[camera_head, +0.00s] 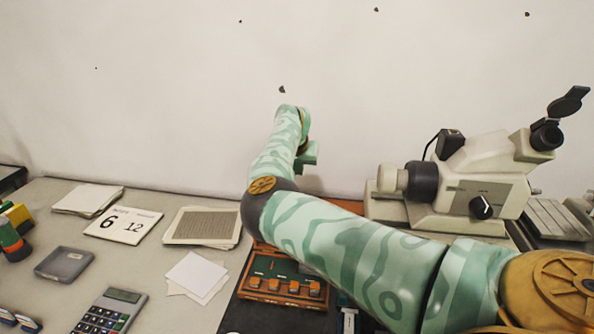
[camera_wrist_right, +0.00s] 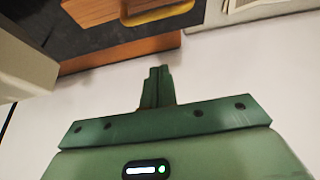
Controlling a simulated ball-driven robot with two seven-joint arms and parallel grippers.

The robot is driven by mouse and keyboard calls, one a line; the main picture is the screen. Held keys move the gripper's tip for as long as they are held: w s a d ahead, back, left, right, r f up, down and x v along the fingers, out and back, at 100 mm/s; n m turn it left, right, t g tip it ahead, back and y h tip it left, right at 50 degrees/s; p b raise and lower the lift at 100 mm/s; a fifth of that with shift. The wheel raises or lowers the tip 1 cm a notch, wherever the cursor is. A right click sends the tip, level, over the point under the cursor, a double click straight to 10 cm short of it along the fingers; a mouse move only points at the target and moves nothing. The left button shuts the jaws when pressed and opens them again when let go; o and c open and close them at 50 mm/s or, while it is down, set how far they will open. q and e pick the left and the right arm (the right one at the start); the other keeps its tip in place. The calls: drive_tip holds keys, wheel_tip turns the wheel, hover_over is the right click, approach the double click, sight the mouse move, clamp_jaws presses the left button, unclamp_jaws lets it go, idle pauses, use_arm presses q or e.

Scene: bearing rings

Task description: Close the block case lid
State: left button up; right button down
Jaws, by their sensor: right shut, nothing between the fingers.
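The block case (camera_head: 282,287) is an orange-brown wooden box with a green inside and several small orange blocks, on a dark mat below my right arm in the head view. My arm hides much of it. An orange-brown strip (camera_head: 345,205) behind the arm may be its raised lid. In the right wrist view a brown wooden panel with an orange edge (camera_wrist_right: 160,14) lies beyond the fingertips, apart from them. My right gripper (camera_head: 310,156) is near the back wall, shut and empty; its fingers (camera_wrist_right: 157,72) are together in the wrist view. My left gripper is out of view.
A microscope (camera_head: 475,185) stands right of the arm. Papers (camera_head: 205,227), a date card (camera_head: 124,224), a grey box (camera_head: 64,264) and a calculator (camera_head: 110,313) lie on the left of the table. The white wall (camera_head: 180,90) is close behind the gripper.

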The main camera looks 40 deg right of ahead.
drive_tip(key=f, duration=0.6)
drive_tip(key=shift+s+a+f, duration=0.2)
drive_tip(key=shift+s+a, duration=0.05)
drive_tip(key=shift+a, duration=0.05)
drive_tip(key=shift+f, duration=0.1)
